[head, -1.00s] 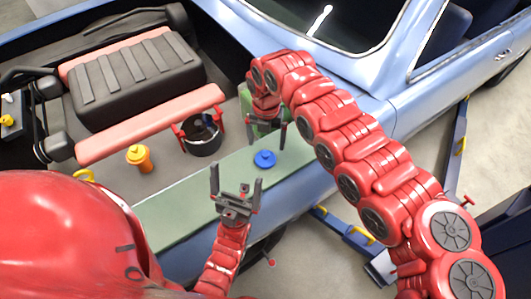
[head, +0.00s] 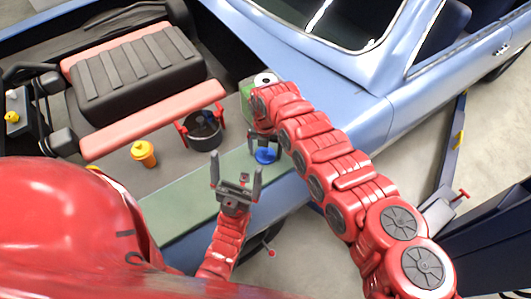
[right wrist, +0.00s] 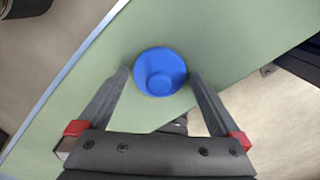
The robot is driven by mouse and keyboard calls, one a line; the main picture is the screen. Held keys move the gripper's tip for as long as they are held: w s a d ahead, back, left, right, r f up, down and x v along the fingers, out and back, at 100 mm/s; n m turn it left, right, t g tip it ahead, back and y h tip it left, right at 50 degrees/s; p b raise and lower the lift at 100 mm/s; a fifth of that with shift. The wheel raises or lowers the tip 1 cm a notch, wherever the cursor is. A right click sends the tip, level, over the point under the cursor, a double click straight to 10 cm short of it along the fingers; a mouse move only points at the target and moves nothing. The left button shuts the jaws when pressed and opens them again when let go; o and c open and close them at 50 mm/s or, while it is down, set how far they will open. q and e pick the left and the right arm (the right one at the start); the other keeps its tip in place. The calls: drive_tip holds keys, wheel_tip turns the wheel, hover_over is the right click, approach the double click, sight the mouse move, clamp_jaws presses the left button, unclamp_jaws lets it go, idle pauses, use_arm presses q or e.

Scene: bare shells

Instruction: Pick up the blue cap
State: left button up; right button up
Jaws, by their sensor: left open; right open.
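The blue cap (head: 265,156) lies on the green mat (head: 185,200) along the car's side edge. My right gripper (head: 264,146) is open directly above the cap, with its fingers pointing down. In the right wrist view the cap (right wrist: 160,72) shows as a round dish between the two fingertips, with one fingertip close on each side. I cannot tell whether they touch it. My left gripper (head: 237,176) is open and empty, pointing up, to the left of and nearer than the cap.
An orange bottle with a yellow cap (head: 144,153) and a black pot with red handles (head: 203,130) stand in the engine bay. A green item (head: 246,91) with a white round part beside it is behind the right gripper. The mat's near left part is clear.

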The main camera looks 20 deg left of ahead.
drive_tip(key=c, duration=1.2)
drive_tip(key=shift+o, duration=0.2)
drive_tip(key=shift+r, duration=0.1)
